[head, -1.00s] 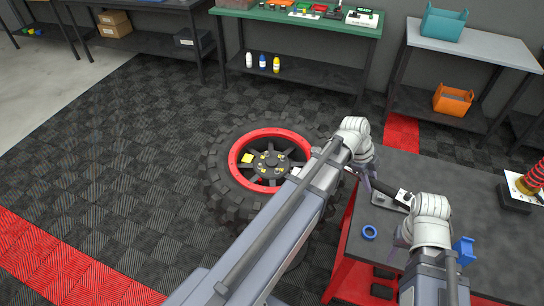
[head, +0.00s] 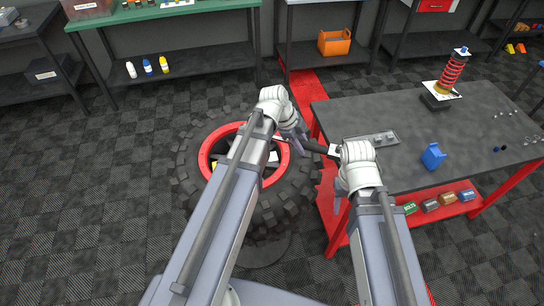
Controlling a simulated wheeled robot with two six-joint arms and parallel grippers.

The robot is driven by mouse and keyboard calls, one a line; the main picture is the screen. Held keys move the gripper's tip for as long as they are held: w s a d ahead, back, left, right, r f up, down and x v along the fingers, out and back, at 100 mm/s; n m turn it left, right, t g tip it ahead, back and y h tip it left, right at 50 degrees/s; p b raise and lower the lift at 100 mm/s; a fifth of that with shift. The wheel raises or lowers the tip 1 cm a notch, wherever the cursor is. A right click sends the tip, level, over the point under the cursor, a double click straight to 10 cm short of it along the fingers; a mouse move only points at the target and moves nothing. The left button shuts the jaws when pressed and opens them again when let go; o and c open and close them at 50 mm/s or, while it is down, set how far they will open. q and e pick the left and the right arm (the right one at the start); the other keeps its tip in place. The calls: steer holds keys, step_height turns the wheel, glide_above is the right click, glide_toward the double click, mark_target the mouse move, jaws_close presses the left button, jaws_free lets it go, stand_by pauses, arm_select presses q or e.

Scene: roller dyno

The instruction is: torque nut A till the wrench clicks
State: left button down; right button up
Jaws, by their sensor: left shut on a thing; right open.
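My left gripper (head: 298,138) is over the wheel's right side, shut on a dark bar (head: 314,147) that looks like the wrench. The bar's pale end points right, towards my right wrist.
Benches line the back wall. The floor at left is clear.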

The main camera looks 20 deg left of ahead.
arm_select(q)
steer(key=s+a+f+m+b, duration=0.1)
steer(key=s+a+f+b, duration=0.1)
steer(key=a+f+b, duration=0.2)
steer(key=shift+s+a+f+g+b, duration=0.3)
steer(key=shift+s+a+f, duration=0.1)
steer(key=shift+a, duration=0.3)
steer(key=shift+f, duration=0.2)
steer(key=shift+f+b, duration=3.45)
steer(key=shift+b, duration=0.25)
steer(key=shift+f+b, duration=1.05)
steer(key=shift+s+m, duration=0.1)
steer(key=shift+m, duration=0.2)
steer(key=shift+s+a+m, duration=0.1)
steer(key=shift+s+m, duration=0.3)
steer(key=shift+s, duration=0.3)
steer(key=shift+s+a+g, duration=0.1)
steer(key=shift+s+g, duration=0.15)
steer(key=shift+g, duration=0.05)
